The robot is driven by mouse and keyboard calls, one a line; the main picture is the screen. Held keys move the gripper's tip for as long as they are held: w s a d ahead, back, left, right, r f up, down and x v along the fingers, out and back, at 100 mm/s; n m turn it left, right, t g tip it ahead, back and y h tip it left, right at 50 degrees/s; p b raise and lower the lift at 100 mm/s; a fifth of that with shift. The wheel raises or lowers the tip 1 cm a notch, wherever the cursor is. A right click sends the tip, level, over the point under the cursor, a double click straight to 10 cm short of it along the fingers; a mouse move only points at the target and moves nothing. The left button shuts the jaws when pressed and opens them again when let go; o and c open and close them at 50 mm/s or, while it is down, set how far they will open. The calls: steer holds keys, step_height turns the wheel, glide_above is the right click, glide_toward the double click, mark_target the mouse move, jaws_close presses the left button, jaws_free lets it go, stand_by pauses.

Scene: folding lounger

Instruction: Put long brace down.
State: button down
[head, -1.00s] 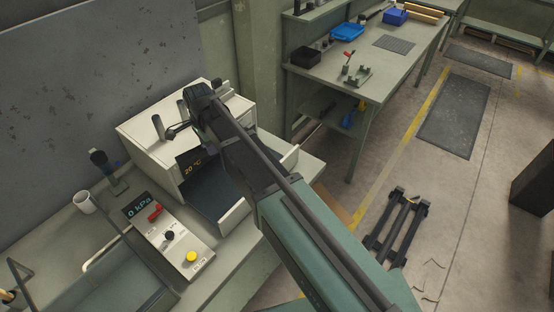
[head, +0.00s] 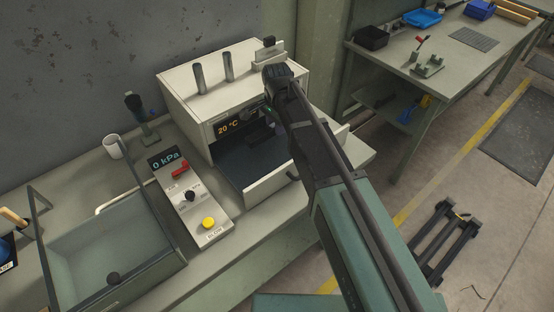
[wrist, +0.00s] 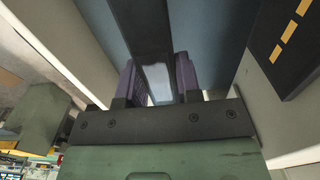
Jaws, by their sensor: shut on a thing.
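My gripper (wrist: 156,78) shows in the wrist view, its two purple-faced fingers shut on a dark flat bar, taken as the long brace (wrist: 140,22). The bar runs up and out of the top of that view, so its far end is hidden. In the head view my wrist hangs in front of the cream box with the "20 °C" display (head: 229,127), above its open tray (head: 243,168). There my own arm hides most of the fingers and the brace. I cannot tell whether the brace touches the tray.
A green workbench (head: 440,85) stands at the right. A dark frame (head: 445,240) lies on the floor.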

mark_target(277, 150)
step_height(277, 150, down, 10)
steer(key=b, duration=0.6)
steer(key=shift+r+b, duration=0.25)
steer(key=shift+b, duration=0.1)
steer(key=shift+r, duration=0.35)
steer(key=shift+f, duration=0.3)
steer(key=c, duration=0.8)
jaws_free()
steer(key=shift+r, duration=0.1)
step_height(277, 150, up, 13)
steer(key=p, duration=1.3)
steer(key=shift+f, duration=0.25)
steer(key=shift+f, duration=0.1)
